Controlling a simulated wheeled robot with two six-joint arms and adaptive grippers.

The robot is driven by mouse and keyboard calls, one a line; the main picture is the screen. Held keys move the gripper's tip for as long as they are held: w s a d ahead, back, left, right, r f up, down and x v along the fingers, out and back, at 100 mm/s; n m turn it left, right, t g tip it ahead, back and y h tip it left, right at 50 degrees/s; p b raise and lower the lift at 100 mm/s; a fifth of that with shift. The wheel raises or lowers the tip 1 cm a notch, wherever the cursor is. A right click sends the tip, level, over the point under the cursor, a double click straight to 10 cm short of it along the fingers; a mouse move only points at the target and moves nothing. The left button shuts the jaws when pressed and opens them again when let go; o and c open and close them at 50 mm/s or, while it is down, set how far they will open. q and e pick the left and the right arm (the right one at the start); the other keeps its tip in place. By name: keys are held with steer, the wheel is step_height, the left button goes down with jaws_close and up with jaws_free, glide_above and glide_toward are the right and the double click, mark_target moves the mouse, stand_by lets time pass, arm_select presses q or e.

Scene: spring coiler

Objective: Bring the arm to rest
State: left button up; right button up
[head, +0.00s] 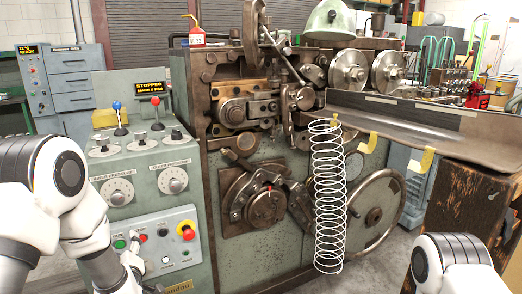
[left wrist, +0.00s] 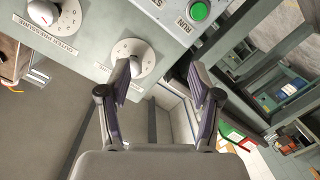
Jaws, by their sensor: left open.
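My left gripper (head: 135,262) is low in front of the control panel (head: 150,220) in the head view, partly hidden by my own arm. In the left wrist view my left gripper (left wrist: 163,85) is open, with nothing between its fingers. Beyond the fingertips are a white dial (left wrist: 133,60) and a green button (left wrist: 199,11) marked RUN. My right arm (head: 452,264) shows at the bottom right of the head view, but its gripper is out of view.
The coiler (head: 240,160) fills the middle. A long white spring (head: 328,195) hangs before it. A display (head: 151,87) reads STOPPED. Levers with blue (head: 116,105) and red (head: 155,101) knobs stand on the console. A wooden bench (head: 465,205) is at right.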

arm_select(q)
steer(key=s+d+f+m+g+h, duration=0.35)
steer(key=s+f, duration=0.65)
steer(key=f, duration=0.4)
steer(key=s+d+f+m+g+h, duration=0.3)
steer(key=s+d+f+m+g, duration=0.15)
steer(key=s+f, duration=0.75)
steer(key=s+d+f+m+g+h, duration=0.1)
steer(key=s+d+m+g, duration=0.1)
steer(key=s, duration=0.3)
steer(key=s+d+f+m+g+h+p, duration=0.1)
steer(key=s+m+g, duration=0.1)
steer(key=s, duration=0.2)
steer(key=s+d+f+m+g, duration=0.1)
steer(key=s+d+g, duration=0.15)
steer(key=s, duration=0.25)
step_height(320, 180, up, 12)
steer(key=p, duration=1.2)
steer(key=shift+w+a, duration=0.25)
steer(key=shift+w, duration=0.2)
